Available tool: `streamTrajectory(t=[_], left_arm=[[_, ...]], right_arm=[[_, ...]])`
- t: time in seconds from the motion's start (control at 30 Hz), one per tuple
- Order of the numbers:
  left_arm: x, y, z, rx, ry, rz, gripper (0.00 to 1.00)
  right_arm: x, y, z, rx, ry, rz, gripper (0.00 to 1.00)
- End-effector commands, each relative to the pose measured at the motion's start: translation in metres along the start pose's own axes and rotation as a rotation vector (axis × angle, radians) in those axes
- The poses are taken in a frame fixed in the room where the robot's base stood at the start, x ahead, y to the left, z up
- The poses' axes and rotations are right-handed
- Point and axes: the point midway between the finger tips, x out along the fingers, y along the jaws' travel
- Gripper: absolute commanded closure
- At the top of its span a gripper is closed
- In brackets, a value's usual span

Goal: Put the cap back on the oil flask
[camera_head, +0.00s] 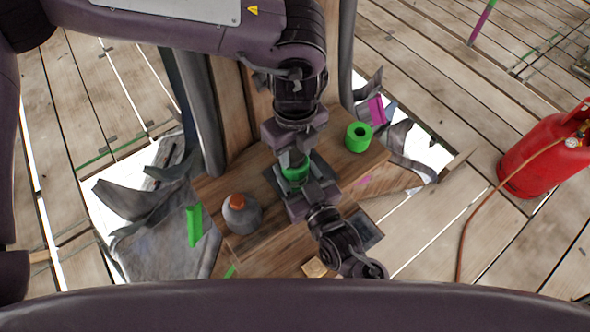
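A green round object (295,174), which looks like the flask, stands on a dark plate on the wooden block between my two grippers. Its top is partly hidden by the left gripper. My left gripper (290,157) points down from above, right at the green object's top. A small dark piece shows at its fingertips, and I cannot tell whether it is the cap. My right gripper (313,200) comes from the lower right and sits close against the near side of the green object. I cannot tell whether its fingers grip it.
A grey rounded vessel with an orange top (241,213) stands left of the grippers. Wooden posts (230,90) rise behind. A red gas cylinder (543,155) with a hose stands far right on the plank floor.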

Motion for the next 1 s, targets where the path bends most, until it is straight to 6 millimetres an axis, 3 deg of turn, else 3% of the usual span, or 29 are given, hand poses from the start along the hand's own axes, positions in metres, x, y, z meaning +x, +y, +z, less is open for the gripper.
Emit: streamTrajectory(t=[0.03, 0.2, 0.33, 0.43, 1.0], left_arm=[[-0.0002, -0.0001, 0.0001, 0.0, 0.0, 0.0, 0.7], [-0.0003, 0.0, 0.0002, 0.0, 0.0, 0.0, 0.93], [-0.0003, 0.0, 0.0001, 0.028, 0.0, 0.0, 0.94], [-0.0001, 0.0, 0.0, 0.146, 0.001, 0.0, 0.94], [0.0006, -0.0004, 0.0008, 1.419, -0.002, 0.001, 0.94]], right_arm=[[0.0, 0.0, -0.0001, 0.0, 0.0, 0.0, 1.0], [0.0, 0.0, -0.0001, 0.0, 0.0, 0.0, 1.0], [0.0, 0.0001, 0.0, 0.0, 0.0, 0.0, 1.0], [0.0, 0.0001, 0.0, 0.0, 0.0, 0.0, 1.0], [-0.0001, 0.0005, 0.0, 0.0, 0.0, 0.001, 1.0]])
